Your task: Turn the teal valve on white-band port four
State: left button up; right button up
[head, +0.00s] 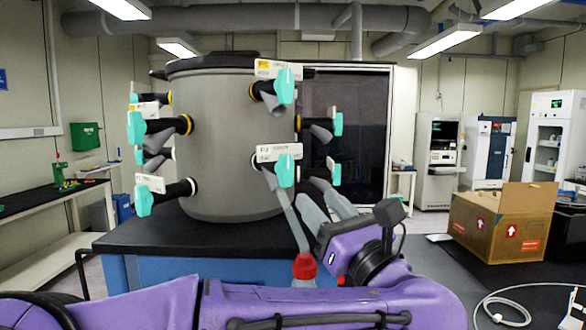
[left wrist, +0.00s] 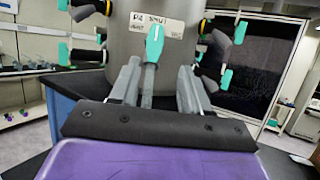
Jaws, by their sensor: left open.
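The teal valve (head: 286,170) of the port labelled P4 sits on the front of the grey drum (head: 225,120), under a white label (head: 279,153); its port ring looks white. In the left wrist view the teal valve handle (left wrist: 154,44) stands upright below the label (left wrist: 157,24), which reads P4 and SHUT. A grey tube (left wrist: 148,85) runs down from it. My left gripper (head: 316,194) is open, just below and in front of the valve. In the left wrist view its fingers (left wrist: 159,70) are either side of the tube, their tips below the handle. My right gripper is out of view.
Several other teal valves (head: 143,200) stick out around the drum, some with yellow rings. A cardboard box (head: 490,225) and white tubing (head: 505,310) lie to the right.

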aim_at(288, 167)
pick_arm(q)
jog(key=w+a+r+p, duration=0.1)
jog(key=r+p, duration=0.1)
jog(key=w+a+r+p, duration=0.1)
jog(key=w+a+p, duration=0.1)
jog(key=shift+r, duration=0.4)
jog(key=w, duration=0.1)
jog(key=w+a+p, duration=0.1)
jog(key=w+a, duration=0.1)
jog(key=w, duration=0.1)
jog(key=shift+r+p, duration=0.15)
jog(key=shift+p, duration=0.25)
jog(key=shift+s+d, duration=0.15)
jog(key=shift+s, duration=0.05)
grip_shut()
